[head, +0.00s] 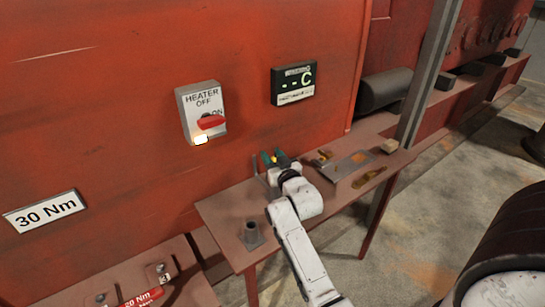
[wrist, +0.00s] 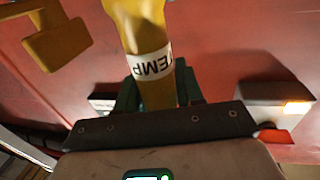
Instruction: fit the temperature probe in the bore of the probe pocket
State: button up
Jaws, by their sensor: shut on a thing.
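My gripper (head: 275,159) is above the back of the red-brown shelf, close to the red engine wall. Its dark green fingers are shut on the yellow temperature probe (wrist: 150,88), which has a white band lettered TEMP. In the wrist view the gripper (wrist: 158,92) grips the probe's lower part in the picture, and its other end runs out of the top edge. A grey upright tube on a square foot (head: 251,236), which looks like the probe pocket, stands at the shelf's front left, well apart from the gripper. Its bore is too small to make out.
The red-brown shelf (head: 222,211) also bears a metal plate (head: 346,166), brass-coloured pieces (head: 369,178) and a pale block (head: 389,146) at right. A heater switch (head: 200,112) and a display reading "-- C" (head: 293,84) are on the wall. A grey post (head: 428,75) rises at right.

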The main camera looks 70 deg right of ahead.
jog(key=shift+f+b, duration=0.4)
jog(key=shift+f, duration=0.1)
jog(key=o, duration=1.2)
jog(key=shift+c, duration=0.2)
jog(key=b+v, duration=0.2)
jog(key=v, duration=0.8)
jog(key=shift+s+a+b, duration=0.2)
jog(key=shift+s+b, duration=0.1)
jog(key=shift+s, duration=0.05)
jog(key=shift+a, duration=0.1)
